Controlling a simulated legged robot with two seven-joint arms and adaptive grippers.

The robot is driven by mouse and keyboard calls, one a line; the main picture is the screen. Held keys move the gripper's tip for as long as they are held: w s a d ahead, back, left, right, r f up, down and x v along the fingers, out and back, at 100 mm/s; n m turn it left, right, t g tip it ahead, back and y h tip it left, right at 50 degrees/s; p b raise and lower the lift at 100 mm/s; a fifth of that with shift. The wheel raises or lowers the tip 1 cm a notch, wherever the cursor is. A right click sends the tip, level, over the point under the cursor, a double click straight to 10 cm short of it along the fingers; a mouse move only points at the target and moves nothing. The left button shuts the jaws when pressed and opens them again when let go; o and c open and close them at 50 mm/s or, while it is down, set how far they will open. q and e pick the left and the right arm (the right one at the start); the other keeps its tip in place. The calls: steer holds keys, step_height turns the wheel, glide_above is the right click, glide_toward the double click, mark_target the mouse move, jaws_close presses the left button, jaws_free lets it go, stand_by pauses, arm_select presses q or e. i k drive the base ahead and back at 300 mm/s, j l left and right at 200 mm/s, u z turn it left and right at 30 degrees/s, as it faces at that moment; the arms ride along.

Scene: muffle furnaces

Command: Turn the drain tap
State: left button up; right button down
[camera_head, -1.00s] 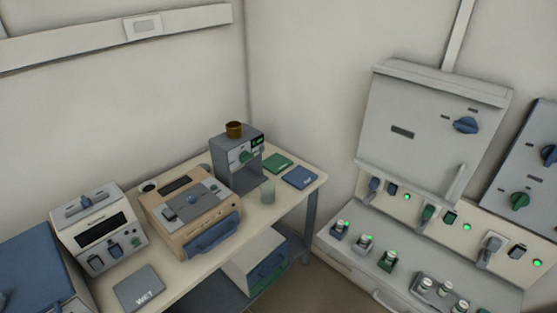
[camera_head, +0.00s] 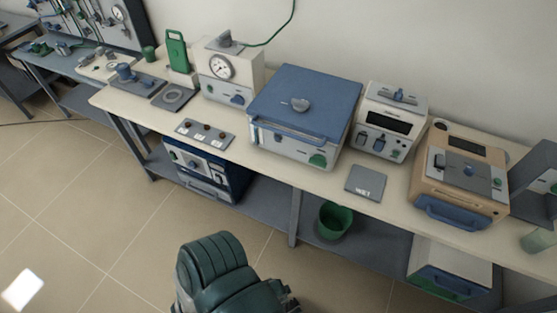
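No part is marked clearly as the drain tap. A blue-lidded bath-like box (camera_head: 303,100) stands on the bench in the middle of the view, with a round knob on its lid. A green rounded fitting (camera_head: 318,160) sits low on its front at the right, and a small fitting (camera_head: 255,134) sits at the front left. I cannot tell which of these is a tap or how it is turned. Neither gripper is in view.
A white gauge unit (camera_head: 231,75) stands left of the box; a white unit with a dark display (camera_head: 390,122) and a tan unit (camera_head: 462,172) stand right. A grey WET pad (camera_head: 366,183) lies in front. A green bucket (camera_head: 335,220) sits below. Open floor (camera_head: 70,210) lies left.

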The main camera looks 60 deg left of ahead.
mark_target(319, 160)
steer(key=u, duration=1.4)
